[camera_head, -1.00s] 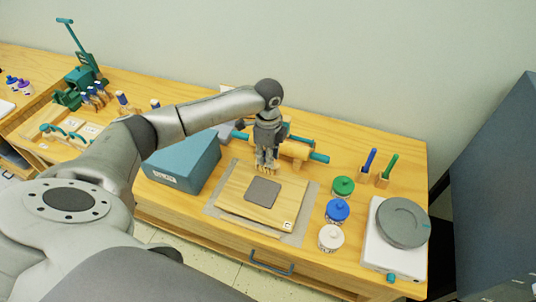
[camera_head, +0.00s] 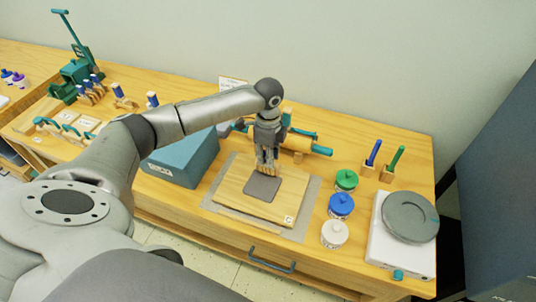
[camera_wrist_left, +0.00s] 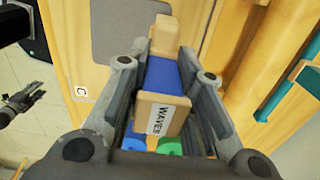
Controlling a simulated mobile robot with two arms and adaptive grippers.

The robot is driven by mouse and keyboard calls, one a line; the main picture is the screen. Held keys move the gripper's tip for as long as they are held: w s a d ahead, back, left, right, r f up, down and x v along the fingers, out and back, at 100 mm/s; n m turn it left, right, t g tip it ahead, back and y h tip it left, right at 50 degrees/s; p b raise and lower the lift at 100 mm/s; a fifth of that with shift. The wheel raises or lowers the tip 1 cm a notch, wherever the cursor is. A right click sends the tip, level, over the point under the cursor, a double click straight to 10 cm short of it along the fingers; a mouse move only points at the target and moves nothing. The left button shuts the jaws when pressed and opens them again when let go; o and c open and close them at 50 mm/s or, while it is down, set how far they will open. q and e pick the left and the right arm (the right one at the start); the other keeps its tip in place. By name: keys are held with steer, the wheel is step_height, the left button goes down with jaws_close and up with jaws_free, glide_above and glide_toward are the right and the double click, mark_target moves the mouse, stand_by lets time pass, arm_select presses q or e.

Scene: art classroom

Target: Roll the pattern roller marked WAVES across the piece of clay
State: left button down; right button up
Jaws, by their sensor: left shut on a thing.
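The grey square piece of clay (camera_head: 262,188) lies flat on a wooden board (camera_head: 236,186) marked C. My left gripper (camera_head: 267,169) points down at the clay's back edge. It is shut on the pattern roller, which has a wooden block with a WAVES label (camera_wrist_left: 160,119) and a blue roller part (camera_wrist_left: 163,76). In the head view the fingers mostly hide the roller, and I cannot tell whether it touches the clay. The clay also shows in the left wrist view (camera_wrist_left: 130,27). My right gripper (camera_wrist_left: 18,105) shows small at that view's left edge, away from the board.
A teal box (camera_head: 181,160) stands left of the board. A large rolling pin (camera_head: 303,143) lies behind it. Green (camera_head: 346,180), blue (camera_head: 341,206) and white (camera_head: 334,233) jars stand to the right, beside a turntable (camera_head: 408,217). More tools lie far left.

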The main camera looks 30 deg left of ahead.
arm_select(q)
steer(key=shift+f, duration=0.4)
stand_by(0.4)
